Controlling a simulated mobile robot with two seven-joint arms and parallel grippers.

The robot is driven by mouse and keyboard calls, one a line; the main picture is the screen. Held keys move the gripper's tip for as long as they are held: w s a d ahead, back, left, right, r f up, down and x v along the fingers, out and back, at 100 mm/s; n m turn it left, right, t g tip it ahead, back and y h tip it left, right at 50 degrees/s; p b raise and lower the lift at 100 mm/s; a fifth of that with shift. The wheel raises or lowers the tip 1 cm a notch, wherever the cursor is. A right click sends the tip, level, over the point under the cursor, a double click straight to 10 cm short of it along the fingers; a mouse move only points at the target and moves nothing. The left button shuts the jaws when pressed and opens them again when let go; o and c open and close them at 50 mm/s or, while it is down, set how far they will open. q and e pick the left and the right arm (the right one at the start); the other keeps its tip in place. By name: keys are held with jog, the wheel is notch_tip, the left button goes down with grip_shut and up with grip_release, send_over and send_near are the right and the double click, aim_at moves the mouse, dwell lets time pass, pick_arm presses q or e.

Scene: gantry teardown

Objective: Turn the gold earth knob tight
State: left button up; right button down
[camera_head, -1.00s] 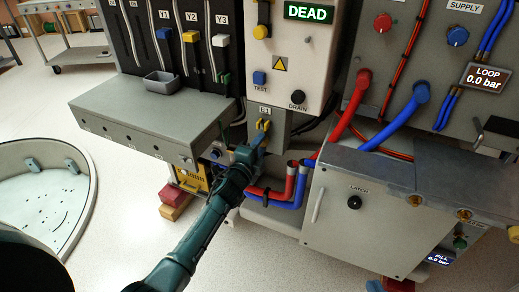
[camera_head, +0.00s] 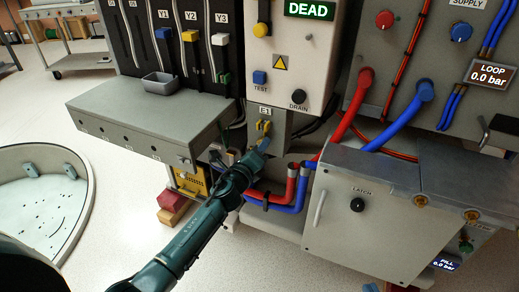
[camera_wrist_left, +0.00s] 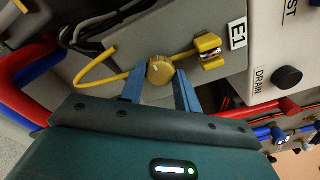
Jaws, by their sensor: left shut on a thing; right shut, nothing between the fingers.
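The gold earth knob (camera_wrist_left: 160,70) sits on the grey E1 box, with a yellow cable running past it to a yellow clamp (camera_wrist_left: 209,50) beside the E1 label (camera_wrist_left: 237,32). My left gripper (camera_wrist_left: 160,88) is shut on the knob, with a blue finger on each side of it. In the head view my left gripper (camera_head: 262,147) is just below the yellow clamp (camera_head: 263,127) at E1 (camera_head: 265,113), and I cannot make out the knob there. My right gripper is in neither view.
Red hoses (camera_head: 345,121) and blue hoses (camera_head: 401,118) run right of the E1 box. A grey ledge (camera_head: 148,112) juts out at left. The latch cabinet (camera_head: 375,230) stands at right. The DRAIN knob (camera_head: 299,96) is above right. A DEAD display (camera_head: 310,10) is lit.

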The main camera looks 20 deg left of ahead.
dwell(0.6)
pick_arm(q)
jog(key=o, duration=1)
